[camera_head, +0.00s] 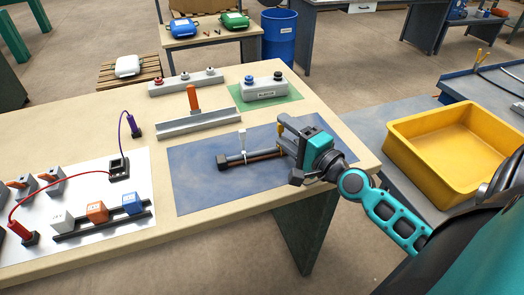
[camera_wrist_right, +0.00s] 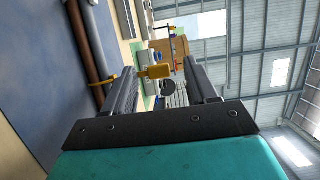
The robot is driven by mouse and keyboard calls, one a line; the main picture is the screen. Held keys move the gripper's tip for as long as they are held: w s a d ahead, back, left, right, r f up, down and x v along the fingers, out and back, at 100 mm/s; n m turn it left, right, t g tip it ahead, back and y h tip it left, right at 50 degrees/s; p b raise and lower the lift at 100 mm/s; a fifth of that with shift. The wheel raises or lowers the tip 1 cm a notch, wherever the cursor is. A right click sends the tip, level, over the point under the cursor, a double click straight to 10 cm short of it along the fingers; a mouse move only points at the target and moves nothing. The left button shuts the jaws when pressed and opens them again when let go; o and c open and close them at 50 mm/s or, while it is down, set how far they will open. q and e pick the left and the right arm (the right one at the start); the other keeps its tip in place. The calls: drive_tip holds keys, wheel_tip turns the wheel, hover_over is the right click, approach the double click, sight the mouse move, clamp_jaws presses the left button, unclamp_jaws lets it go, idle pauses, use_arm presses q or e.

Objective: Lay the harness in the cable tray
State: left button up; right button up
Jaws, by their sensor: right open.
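A bundle that looks like the harness (camera_head: 235,160) lies on the blue mat, with a dark block at its left end, a grey length and a brown length. A white upright tie (camera_head: 242,140) stands on it, and a yellow tie (camera_head: 282,131) sits near its right end. My right gripper (camera_head: 288,150) is open at that right end, partly hiding it. In the right wrist view, a yellow tab (camera_wrist_right: 155,72) shows between the open fingers (camera_wrist_right: 162,82); I cannot tell whether they touch it. A grey channel (camera_head: 210,121), possibly the cable tray, lies behind the mat. My left gripper is out of view.
An orange handle (camera_head: 193,98) stands at the channel. A white board (camera_head: 100,225) with connectors is at left. A yellow bin (camera_head: 450,150) is at right.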

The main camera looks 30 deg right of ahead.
sight(280, 129)
drive_tip(key=shift+w+a+p, duration=0.2)
drive_tip(key=shift+w+p, duration=0.05)
drive_tip(key=shift+w, duration=0.9)
drive_tip(key=shift+w+a+p, duration=0.2)
drive_tip(key=shift+w+p, duration=0.05)
drive_tip(key=shift+w, duration=0.9)
clamp_jaws()
